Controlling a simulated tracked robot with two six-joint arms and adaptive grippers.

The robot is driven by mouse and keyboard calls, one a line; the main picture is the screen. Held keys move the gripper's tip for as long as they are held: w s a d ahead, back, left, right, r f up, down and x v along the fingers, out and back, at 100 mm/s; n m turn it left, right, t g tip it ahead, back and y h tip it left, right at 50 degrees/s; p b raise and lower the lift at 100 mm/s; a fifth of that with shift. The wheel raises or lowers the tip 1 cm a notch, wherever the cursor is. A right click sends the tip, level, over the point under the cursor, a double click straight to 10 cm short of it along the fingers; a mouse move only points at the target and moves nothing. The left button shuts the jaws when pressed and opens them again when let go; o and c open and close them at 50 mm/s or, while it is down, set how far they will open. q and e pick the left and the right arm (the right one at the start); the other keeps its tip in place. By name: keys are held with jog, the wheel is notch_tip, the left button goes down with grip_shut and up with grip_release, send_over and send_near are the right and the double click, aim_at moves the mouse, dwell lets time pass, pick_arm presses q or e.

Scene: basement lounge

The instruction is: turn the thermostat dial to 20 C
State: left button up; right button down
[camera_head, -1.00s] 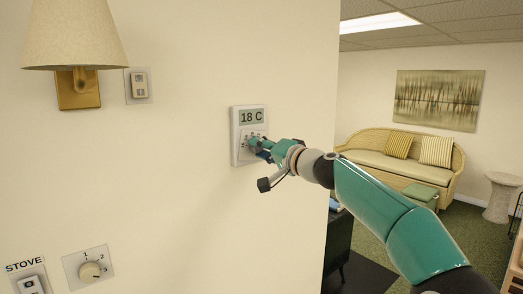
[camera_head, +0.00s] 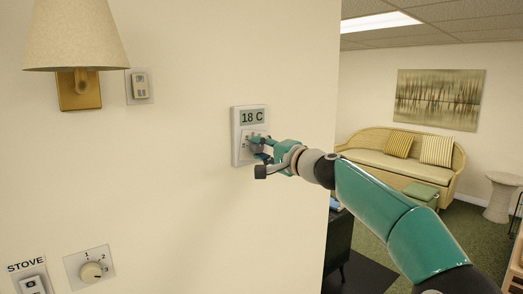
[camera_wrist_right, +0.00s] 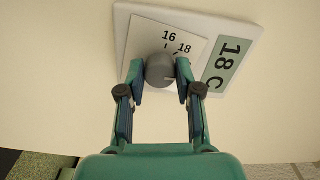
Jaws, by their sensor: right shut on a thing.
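The white thermostat (camera_head: 237,136) is fixed to the cream wall, and its display (camera_head: 252,117) reads 18 C. My right gripper (camera_head: 257,147) is at the lower part of the thermostat and hides most of the dial in the head view. In the right wrist view, the round grey dial (camera_wrist_right: 159,70) sits on a white plate with the marks 16 and 18 readable; other marks are hidden. The right gripper's fingers (camera_wrist_right: 160,78) are shut on the dial from both sides. The thermostat looks tilted in this view. My left gripper is out of view.
A wall lamp (camera_head: 78,40) and a small switch (camera_head: 139,87) are on the wall to the left. A stove switch (camera_head: 32,284) and a 1-2-3 knob (camera_head: 91,271) are lower left. The wall ends right of the thermostat; a sofa (camera_head: 402,160) stands far behind.

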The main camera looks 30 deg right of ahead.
jog(key=shift+f, duration=0.25)
jog(key=c, duration=0.8)
grip_release()
jog(key=shift+d, duration=0.1)
jog(key=shift+r, duration=0.1)
jog(key=s, duration=1.2)
jog(key=shift+d, duration=0.4)
jog(key=shift+w, duration=0.1)
